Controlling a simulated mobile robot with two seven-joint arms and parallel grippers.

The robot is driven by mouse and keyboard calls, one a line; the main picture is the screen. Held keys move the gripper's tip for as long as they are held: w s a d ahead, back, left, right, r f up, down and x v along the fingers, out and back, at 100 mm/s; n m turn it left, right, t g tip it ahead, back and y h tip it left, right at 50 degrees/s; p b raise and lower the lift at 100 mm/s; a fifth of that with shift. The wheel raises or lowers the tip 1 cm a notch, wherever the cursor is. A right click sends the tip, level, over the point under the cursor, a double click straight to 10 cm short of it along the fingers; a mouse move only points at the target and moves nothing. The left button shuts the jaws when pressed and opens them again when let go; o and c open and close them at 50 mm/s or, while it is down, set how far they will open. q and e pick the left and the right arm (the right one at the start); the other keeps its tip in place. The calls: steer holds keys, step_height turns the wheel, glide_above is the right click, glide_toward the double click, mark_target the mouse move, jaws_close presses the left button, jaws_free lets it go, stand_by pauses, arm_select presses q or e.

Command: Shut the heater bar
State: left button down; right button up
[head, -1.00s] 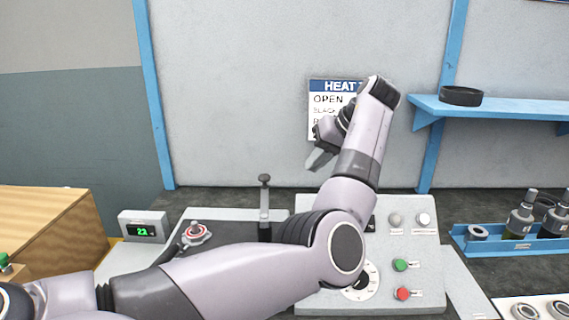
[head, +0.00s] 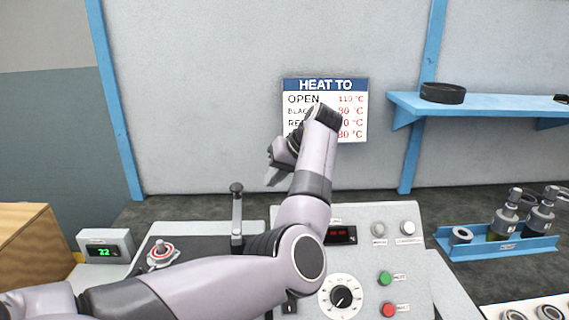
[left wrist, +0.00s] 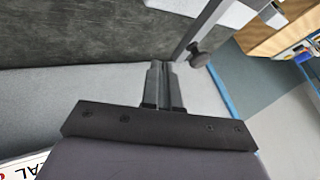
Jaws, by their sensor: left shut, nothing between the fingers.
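The heater bar appears to be the upright grey bar (head: 237,213) with a black knob on top, standing at the back of the bench unit. It also shows in the left wrist view (left wrist: 207,32), with its knob just beyond and right of my fingertips. My left gripper (head: 274,176) is shut and empty, raised in front of the wall and right of the knob in the head view. In the left wrist view, the two fingers (left wrist: 164,70) lie together with nothing between them. A gap shows between fingers and bar. My left arm hides the bar's lower surroundings. My right gripper is out of view.
A control panel (head: 398,262) with a dial and buttons stands right of my arm. A small green display (head: 105,250) and a red-ringed knob (head: 161,253) are at left. A blue shelf (head: 480,105) and a blue bottle rack (head: 500,247) are at right.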

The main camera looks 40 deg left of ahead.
mark_target(237, 207)
arm_select(q)
steer(key=shift+s+a+f+p, duration=0.15)
steer(key=shift+s+a+f, duration=0.05)
steer(key=shift+s+a, duration=0.4)
steer(key=shift+s+a+f+p, duration=0.1)
steer(key=shift+s+a+f, duration=0.2)
steer(key=shift+a, duration=0.35)
steer(key=shift+s+a+f+p, duration=0.15)
steer(key=shift+s+a, duration=0.4)
steer(key=shift+a, duration=0.1)
